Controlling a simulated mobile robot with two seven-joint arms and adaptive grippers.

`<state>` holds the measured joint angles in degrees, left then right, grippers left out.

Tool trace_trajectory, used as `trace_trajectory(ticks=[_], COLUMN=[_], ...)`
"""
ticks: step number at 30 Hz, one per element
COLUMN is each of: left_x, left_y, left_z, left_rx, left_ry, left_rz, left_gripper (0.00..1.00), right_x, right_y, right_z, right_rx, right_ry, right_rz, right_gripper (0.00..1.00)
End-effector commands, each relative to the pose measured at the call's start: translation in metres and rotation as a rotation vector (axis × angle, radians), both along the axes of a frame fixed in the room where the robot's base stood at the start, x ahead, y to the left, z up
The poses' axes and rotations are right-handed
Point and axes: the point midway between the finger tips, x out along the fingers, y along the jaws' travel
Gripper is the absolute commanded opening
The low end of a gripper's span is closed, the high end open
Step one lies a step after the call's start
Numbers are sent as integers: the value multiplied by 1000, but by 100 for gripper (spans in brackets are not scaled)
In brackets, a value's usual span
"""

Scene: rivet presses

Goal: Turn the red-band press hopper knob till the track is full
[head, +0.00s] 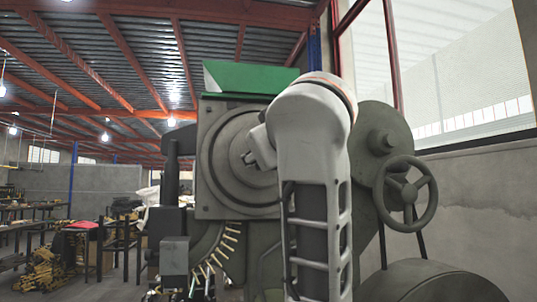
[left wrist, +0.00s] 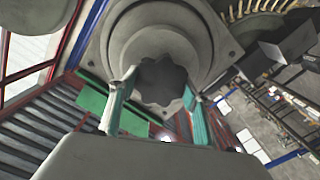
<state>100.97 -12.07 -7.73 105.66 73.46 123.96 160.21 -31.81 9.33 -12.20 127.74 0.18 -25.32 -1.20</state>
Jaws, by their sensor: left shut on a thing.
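A grey press (head: 210,185) stands in front of me, with a green hopper (head: 250,78) on top and a round disc housing (head: 228,155) on its face. No red band shows on it. In the left wrist view a dark lobed knob (left wrist: 163,82) stands out from the round housing. My left gripper (left wrist: 160,90) has one finger on each side of it and is shut on it. In the head view my left gripper (head: 256,157) is at the disc's middle, and my arm hides much of the knob. Pale rivets (head: 215,258) line a curved track below. The right gripper is out of view.
A spoked handwheel (head: 406,195) sticks out on the press's right side, beside my arm. A dark upright block (head: 168,235) stands at its left. Benches and tables (head: 35,232) with parts lie far back left. A window (head: 440,65) is on the right wall.

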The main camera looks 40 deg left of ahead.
Motion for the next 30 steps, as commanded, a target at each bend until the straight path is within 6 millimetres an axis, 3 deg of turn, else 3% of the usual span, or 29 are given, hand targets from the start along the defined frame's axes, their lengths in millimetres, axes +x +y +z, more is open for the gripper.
trace_trajectory(ticks=[11,12,14,25,30], left_x=[0,0,0,0,-1], left_y=[0,0,0,0,0], left_z=[0,0,0,2,21], left_rx=[-3,-3,-3,-3,-3], left_ry=[-2,-2,-3,-3,-4], left_rz=[0,0,0,0,0], left_gripper=[26,53,65,65,65], right_x=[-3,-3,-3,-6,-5], right_y=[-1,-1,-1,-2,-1], right_z=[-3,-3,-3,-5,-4], right_rx=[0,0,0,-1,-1], right_ry=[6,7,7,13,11], right_rz=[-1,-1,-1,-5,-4], right_gripper=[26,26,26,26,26])
